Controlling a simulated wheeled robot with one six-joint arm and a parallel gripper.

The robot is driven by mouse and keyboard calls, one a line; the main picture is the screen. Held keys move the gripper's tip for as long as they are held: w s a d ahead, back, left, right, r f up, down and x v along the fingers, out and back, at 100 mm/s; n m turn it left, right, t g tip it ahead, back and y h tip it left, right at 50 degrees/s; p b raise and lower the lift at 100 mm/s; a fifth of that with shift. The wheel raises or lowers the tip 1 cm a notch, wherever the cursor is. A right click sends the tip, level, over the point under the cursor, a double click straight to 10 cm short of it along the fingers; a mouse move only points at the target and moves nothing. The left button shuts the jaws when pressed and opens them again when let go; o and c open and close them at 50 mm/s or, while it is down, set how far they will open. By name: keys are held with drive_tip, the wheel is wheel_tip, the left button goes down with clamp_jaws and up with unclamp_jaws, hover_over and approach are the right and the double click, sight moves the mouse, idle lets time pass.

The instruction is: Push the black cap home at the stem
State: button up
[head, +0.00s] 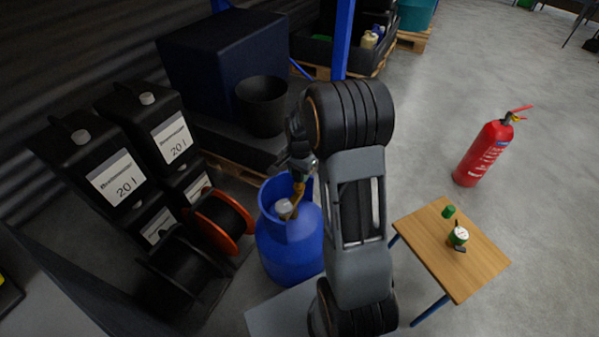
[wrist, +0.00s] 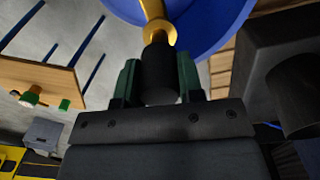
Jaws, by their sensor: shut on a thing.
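A blue gas cylinder (head: 285,250) stands on the floor left of my arm, with a brass stem (head: 299,189) at its top. My gripper (head: 301,165) is just above the stem in the head view. In the wrist view my gripper (wrist: 159,78) has its green fingers shut on the black cap (wrist: 158,68). The brass stem (wrist: 154,12) lines up with the cap, and its brass collar (wrist: 159,33) meets the cap's end. I cannot tell how deep the stem sits in the cap. The cap is hard to make out in the head view.
Black 20 l canisters (head: 118,180) and cable reels (head: 218,222) crowd the left. A black bucket (head: 262,105) stands behind the cylinder. A small wooden table (head: 470,265) and a red extinguisher (head: 484,153) are at the right, with open floor around them.

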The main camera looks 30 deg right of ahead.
drive_tip(key=shift+f, duration=0.2)
drive_tip(key=shift+f+b, duration=0.75)
drive_tip(key=shift+f, duration=0.25)
drive_tip(key=shift+f+b, duration=0.35)
drive_tip(key=shift+f, duration=0.45)
idle(0.9)
drive_tip(key=o, duration=1)
drive_tip(key=shift+o, duration=0.2)
drive_tip(key=shift+r, duration=0.1)
